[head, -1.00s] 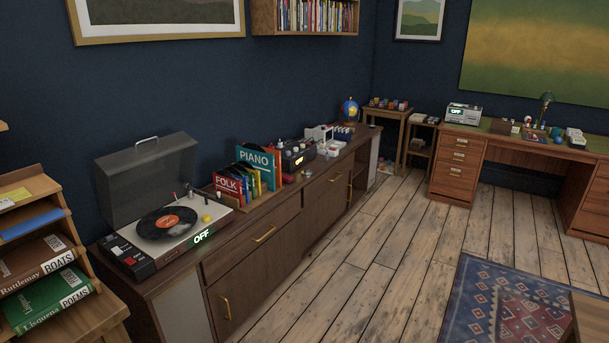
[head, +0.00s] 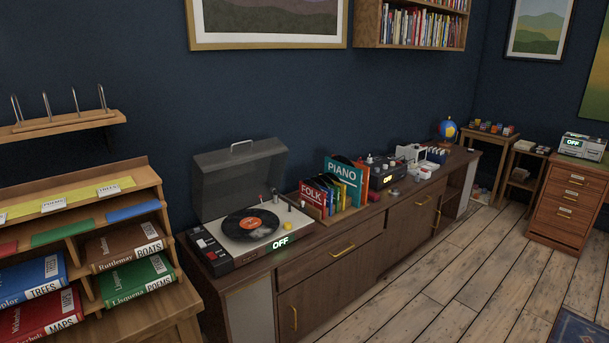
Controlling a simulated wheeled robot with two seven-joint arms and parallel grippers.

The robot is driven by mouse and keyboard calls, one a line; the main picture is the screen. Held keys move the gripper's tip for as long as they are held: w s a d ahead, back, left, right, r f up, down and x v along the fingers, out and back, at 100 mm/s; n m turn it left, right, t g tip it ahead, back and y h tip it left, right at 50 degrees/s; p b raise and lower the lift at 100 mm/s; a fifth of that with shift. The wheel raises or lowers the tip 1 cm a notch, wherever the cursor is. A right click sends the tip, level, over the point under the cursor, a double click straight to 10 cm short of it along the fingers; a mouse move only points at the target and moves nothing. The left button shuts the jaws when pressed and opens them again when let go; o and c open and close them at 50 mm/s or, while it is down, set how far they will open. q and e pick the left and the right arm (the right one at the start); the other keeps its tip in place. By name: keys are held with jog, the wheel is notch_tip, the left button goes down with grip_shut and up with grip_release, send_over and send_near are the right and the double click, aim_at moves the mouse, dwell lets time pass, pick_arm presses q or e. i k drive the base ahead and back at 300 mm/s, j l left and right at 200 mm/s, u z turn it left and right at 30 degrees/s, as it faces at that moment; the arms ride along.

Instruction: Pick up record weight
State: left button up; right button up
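No object stands out clearly as the record weight; the small items are too small to tell. A record player (head: 240,262) with its grey lid raised stands on the near left end of the sideboard, and its panel reads OFF. A black record (head: 236,229) with an orange label lies on its platter. A small object (head: 393,193) lies on the sideboard in front of the grey device. Neither of my grippers is in view.
Records in a wooden holder, with a red FOLK (head: 313,198) and a teal PIANO (head: 343,173) divider, stand right of the player. A book rack (head: 137,167) is at the left.

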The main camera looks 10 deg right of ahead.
aim_at(395, 192)
jog(key=i+l, duration=0.3)
jog(key=l, duration=0.15)
jog(key=i+l, duration=0.65)
jog(key=l, duration=0.25)
jog(key=i+l, duration=0.3)
jog(key=l, duration=0.15)
jog(key=i+l, duration=0.2)
jog(key=l, duration=0.35)
jog(key=i+l, duration=0.2)
jog(key=l, duration=0.35)
jog(key=i+l, duration=0.2)
jog(key=l, duration=0.3)
jog(key=i+l, duration=0.2)
jog(key=l, duration=0.35)
jog(key=i+l, duration=0.2)
jog(key=l, duration=0.35)
jog(key=i+l, duration=0.2)
jog(key=l, duration=0.35)
jog(key=i+l, duration=0.15)
jog(key=l, duration=0.4)
jog(key=i+l, duration=0.2)
jog(key=l, duration=0.3)
